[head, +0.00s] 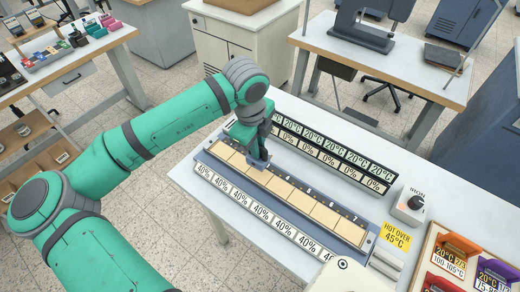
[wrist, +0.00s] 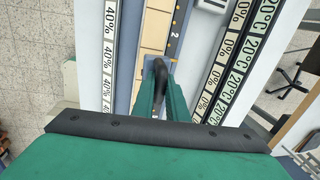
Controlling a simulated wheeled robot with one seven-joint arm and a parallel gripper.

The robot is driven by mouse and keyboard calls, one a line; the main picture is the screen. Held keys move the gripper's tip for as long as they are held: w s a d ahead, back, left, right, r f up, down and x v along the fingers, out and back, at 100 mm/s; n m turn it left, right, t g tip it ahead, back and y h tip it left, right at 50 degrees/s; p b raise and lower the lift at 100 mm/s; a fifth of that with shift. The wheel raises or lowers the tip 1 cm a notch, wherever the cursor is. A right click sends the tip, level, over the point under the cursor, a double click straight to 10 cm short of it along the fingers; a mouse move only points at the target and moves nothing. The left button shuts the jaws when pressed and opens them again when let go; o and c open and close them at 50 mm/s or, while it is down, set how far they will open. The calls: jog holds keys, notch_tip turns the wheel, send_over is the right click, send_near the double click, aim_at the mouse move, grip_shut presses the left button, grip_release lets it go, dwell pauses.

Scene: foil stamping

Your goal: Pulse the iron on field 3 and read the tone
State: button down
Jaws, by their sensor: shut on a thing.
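My gripper (head: 260,150) is shut on the dark curved handle of the iron (wrist: 159,70). In the head view the iron's small grey foot shows just below my fingers, over the row of tan fields (head: 299,203) on the bench. The number 4 shows just to its right and the number 2 shows beyond it in the wrist view, so it is around field 3. Number 3 itself is hidden. I cannot tell whether the foot touches the field. The iron's control box (head: 408,206) with a black knob stands right of the row.
A front strip (head: 262,212) reads 40% in its visible windows. The rear panel (head: 330,150) reads 20°C and 0% where visible. A yellow note (head: 397,236) says "HOT OVER 45°C". A tray (head: 432,240) of coloured cards lies at right. Bare bench lies in front of the strip.

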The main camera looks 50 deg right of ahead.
jog(key=shift+s+a+f+m, duration=0.1)
jog(key=shift+s+a+m, duration=0.1)
jog(key=shift+s+m, duration=0.4)
jog(key=shift+w, duration=0.1)
jog(key=shift+f, duration=1.9)
jog(key=shift+f, duration=0.45)
dwell(0.4)
jog(key=shift+r, duration=2.3)
jog(key=shift+f, duration=0.15)
